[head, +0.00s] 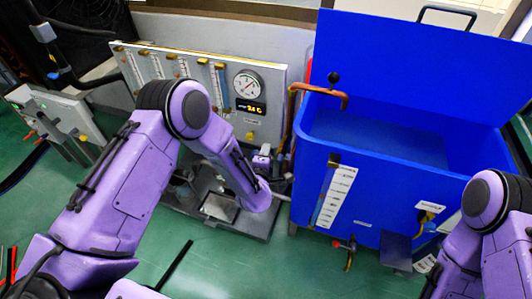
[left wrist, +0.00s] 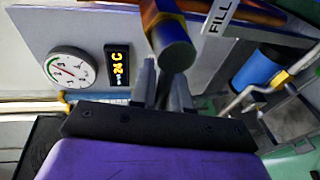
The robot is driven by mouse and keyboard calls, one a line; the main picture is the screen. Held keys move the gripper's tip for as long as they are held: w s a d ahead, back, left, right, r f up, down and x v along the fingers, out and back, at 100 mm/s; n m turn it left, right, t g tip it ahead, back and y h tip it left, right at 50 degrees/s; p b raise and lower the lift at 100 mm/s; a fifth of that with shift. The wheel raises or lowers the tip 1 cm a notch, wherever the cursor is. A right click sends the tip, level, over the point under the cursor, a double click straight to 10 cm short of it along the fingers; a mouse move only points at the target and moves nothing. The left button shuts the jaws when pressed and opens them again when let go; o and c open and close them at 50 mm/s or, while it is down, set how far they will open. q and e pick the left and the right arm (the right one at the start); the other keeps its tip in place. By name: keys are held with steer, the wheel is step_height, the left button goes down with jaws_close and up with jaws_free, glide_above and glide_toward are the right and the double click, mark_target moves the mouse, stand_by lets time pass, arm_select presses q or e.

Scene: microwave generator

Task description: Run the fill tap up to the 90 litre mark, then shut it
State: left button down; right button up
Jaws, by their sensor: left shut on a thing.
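My left gripper (head: 264,160) is at the right end of the gauge panel, partly hidden by its own arm in the head view. In the left wrist view its fingers (left wrist: 160,82) are closed on the fill tap's handle, below a thick round valve end (left wrist: 173,48) by a "FILL" label (left wrist: 219,16). The blue tank (head: 390,195) stands to the right with its lid raised. A copper spout (head: 318,92) hangs over its left rim; I see no clear stream. A white litre scale (head: 336,198) and sight tube are on its front; the level and marks are too small to read.
The panel carries a round dial (head: 248,84), a lit orange display (head: 250,108) and several flow tubes. A small drain tap (head: 347,252) sticks out low on the tank front.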

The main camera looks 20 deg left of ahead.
arm_select(q)
steer(key=shift+a+n+y, duration=0.3)
steer(key=shift+a, duration=0.15)
steer(key=c, duration=1.4)
jaws_free()
steer(key=shift+o, duration=1.1)
steer(key=shift+s+a, duration=0.1)
steer(key=shift+a, duration=0.1)
steer(key=v, duration=1)
steer(key=shift+s+d+b, duration=0.2)
steer(key=shift+d+b, duration=0.1)
steer(key=shift+b, duration=0.15)
